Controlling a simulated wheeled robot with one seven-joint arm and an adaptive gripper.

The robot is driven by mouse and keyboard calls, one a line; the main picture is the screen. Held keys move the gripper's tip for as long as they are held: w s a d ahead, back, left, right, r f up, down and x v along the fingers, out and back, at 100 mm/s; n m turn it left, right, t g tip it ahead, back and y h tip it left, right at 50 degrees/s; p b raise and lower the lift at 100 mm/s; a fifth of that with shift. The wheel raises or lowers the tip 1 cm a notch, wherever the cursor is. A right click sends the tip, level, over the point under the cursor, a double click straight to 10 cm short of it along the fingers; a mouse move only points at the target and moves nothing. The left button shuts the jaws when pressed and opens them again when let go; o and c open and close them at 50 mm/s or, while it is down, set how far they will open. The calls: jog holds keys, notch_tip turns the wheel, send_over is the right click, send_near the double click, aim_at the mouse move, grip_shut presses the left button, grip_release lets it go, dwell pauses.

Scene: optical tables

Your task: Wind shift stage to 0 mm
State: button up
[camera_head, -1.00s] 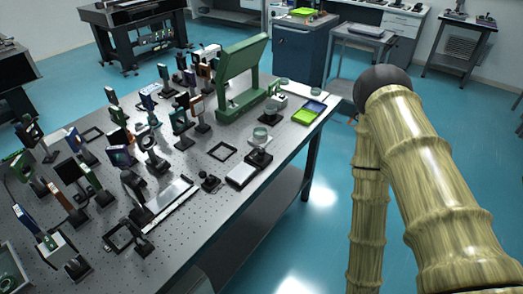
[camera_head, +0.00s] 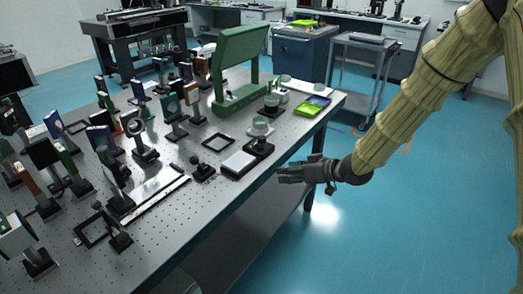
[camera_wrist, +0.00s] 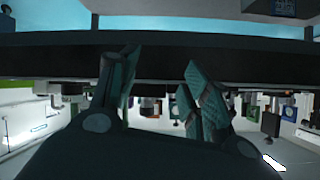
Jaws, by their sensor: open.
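A long, flat stage with a pale top strip (camera_head: 155,199) lies along the near side of the perforated table; I take it for the shift stage, but no label or scale is readable. A small black knob-topped piece (camera_head: 203,170) stands at its right end. My gripper (camera_head: 282,174) is open and empty, just off the table's near right edge, to the right of the stage and apart from it. In the wrist view its spread fingers (camera_wrist: 160,85) have nothing between them. That view looks upside down, with the table edge across it.
The optical table (camera_head: 185,225) carries several upright optic mounts and a green frame (camera_head: 238,68). A white-topped box (camera_head: 239,162), a black stand (camera_head: 260,146) and a yellow-green tray (camera_head: 311,107) lie near the edge by my gripper.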

aim_at(261, 137)
jog(key=w+r+n+y+b, duration=0.2)
jog(key=w+r+n+b, duration=0.25)
jog(key=r, duration=0.65)
jog(key=shift+m, duration=0.25)
jog(key=x, duration=1.1)
jog(key=shift+a+f, duration=0.2)
jog(key=shift+a, duration=0.05)
jog(key=c, duration=1)
jog(key=shift+r+p, duration=0.15)
jog(key=shift+p, duration=0.15)
jog(key=shift+c, duration=0.2)
